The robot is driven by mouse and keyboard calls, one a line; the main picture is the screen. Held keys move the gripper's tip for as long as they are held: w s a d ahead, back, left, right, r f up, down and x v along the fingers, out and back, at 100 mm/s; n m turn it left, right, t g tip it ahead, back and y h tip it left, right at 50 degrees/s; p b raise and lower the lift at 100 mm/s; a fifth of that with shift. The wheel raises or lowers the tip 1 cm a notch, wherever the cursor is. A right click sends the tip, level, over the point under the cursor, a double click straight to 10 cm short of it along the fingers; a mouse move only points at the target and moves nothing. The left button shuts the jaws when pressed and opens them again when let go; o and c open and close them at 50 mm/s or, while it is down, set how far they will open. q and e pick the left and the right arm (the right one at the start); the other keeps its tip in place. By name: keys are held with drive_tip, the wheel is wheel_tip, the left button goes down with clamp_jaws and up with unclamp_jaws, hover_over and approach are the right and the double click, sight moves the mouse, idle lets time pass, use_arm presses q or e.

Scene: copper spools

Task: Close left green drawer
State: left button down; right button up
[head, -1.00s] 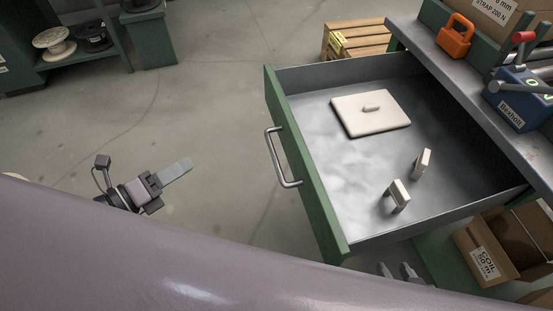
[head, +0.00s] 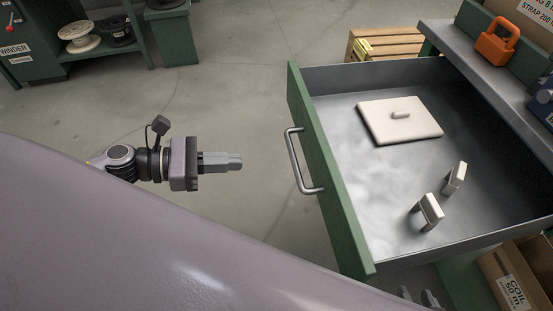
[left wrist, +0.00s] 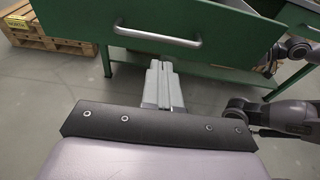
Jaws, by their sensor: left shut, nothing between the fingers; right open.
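The green drawer (head: 338,190) stands pulled out from the workbench, with its metal handle (head: 304,162) on the front panel.
The workbench top (head: 490,80) carries an orange padlock-shaped object (head: 496,46). A wooden pallet (head: 388,44) lies behind the drawer. A cardboard box (head: 512,285) is below it. Shelving with spools (head: 80,37) stands far left. The floor between left gripper and drawer is clear.

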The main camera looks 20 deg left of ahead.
use_arm(q)
drive_tip(key=p+x, duration=0.1)
drive_tip(key=x, duration=0.9)
use_arm(e)
drive_tip(key=shift+r, duration=0.45)
